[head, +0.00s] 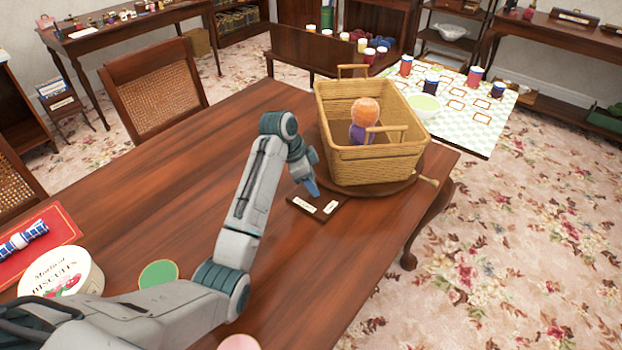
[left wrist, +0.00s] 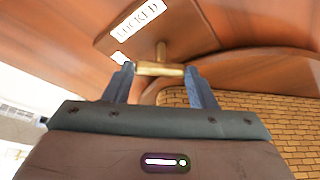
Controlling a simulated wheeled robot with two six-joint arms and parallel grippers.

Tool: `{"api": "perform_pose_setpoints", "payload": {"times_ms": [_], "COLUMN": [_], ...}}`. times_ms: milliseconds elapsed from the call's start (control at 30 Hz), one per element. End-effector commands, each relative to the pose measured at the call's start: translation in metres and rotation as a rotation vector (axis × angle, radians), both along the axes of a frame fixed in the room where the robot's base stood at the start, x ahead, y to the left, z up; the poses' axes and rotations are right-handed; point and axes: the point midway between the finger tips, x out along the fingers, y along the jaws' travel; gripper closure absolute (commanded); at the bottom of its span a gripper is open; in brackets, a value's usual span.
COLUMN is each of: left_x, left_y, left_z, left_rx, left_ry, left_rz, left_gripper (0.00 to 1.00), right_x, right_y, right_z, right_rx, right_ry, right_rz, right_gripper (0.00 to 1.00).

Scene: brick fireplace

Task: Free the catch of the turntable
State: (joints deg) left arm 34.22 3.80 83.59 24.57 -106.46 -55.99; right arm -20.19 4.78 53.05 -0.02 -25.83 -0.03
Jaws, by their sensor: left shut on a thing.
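The turntable (head: 405,187) is a round wooden disc under a wicker basket at the table's far right end. A dark plaque (head: 318,205) with two white labels lies beside it. In the left wrist view one label (left wrist: 137,20) reads LOCKED; the other (left wrist: 120,59) is partly hidden by a finger. The catch (left wrist: 160,69) is a brass crossbar on a short stem. My left gripper (left wrist: 162,83) is shut on the crossbar, a finger at each end. In the head view my left gripper (head: 312,188) hides the catch. My right gripper is not in view.
The wicker basket (head: 372,162) holds an orange-haired doll (head: 364,116). A wooden handle (head: 427,181) sticks out at the turntable's right. A biscuit tin (head: 62,274) and green disc (head: 158,273) stand near my left arm. The table's middle left is clear.

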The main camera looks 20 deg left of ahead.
Motion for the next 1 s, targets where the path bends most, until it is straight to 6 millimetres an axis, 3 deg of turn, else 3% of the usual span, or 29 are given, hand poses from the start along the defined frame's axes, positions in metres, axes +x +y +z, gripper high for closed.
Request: {"api": "perform_pose_setpoints", "payload": {"times_ms": [300,567,1000], "left_x": [-0.001,-0.003,-0.005], "left_y": [-0.001,-0.002,-0.004], "left_z": [0.004,0.006,0.006], "left_rx": [0.0,0.0,0.001], "left_ry": [0.001,0.002,0.001], "left_rz": [0.099,0.232,0.585], "left_gripper": [0.72,0.72,0.72], "right_x": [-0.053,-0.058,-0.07], "right_y": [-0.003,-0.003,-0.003], "right_z": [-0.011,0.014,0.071], "right_rx": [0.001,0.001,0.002], "right_ry": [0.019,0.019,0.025], "right_rz": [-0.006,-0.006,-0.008], "right_gripper": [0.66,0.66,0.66]}}
